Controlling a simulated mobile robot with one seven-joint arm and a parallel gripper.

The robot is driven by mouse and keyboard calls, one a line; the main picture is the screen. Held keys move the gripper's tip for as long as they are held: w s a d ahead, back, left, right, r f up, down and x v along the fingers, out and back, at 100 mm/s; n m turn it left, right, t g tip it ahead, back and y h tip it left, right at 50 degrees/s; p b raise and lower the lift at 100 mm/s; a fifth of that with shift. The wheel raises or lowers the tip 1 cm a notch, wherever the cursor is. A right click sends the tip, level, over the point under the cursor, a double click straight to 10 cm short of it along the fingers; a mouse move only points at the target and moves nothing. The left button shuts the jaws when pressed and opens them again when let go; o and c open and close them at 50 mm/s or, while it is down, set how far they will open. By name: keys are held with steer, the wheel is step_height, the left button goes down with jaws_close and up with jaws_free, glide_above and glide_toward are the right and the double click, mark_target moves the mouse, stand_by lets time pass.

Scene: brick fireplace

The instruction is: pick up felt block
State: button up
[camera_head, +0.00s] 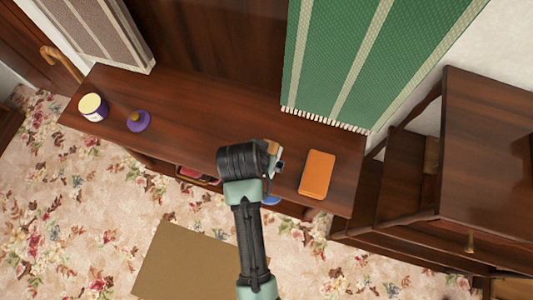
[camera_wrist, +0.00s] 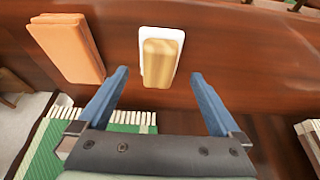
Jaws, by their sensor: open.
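The felt block (camera_wrist: 162,58) looks like a white felt pad with a pale wooden top. It lies on the dark wooden bench in the wrist view, ahead of my gripper (camera_wrist: 160,76) and roughly centred between its two blue fingers. The fingers are spread open with nothing between them. In the head view my gripper (camera_head: 277,162) is over the bench just left of the orange book-like block. There the felt block is mostly hidden behind my wrist; a small pale patch (camera_head: 272,146) beside it may be part of it.
The orange block (camera_head: 317,174) lies close to the right, and shows at left in the wrist view (camera_wrist: 68,48). A purple lid (camera_head: 138,121) and a jar (camera_head: 93,107) stand at the bench's left. A green striped textile (camera_head: 370,60) hangs behind. A wooden cabinet (camera_head: 490,150) stands right.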

steer(key=shift+x, duration=3)
steer(key=shift+w+d, duration=0.1)
steer(key=shift+w, duration=0.1)
steer(key=shift+r, duration=0.1)
steer(key=c, duration=1.2)
step_height(320, 180, up, 10)
steer(key=shift+p, duration=0.3)
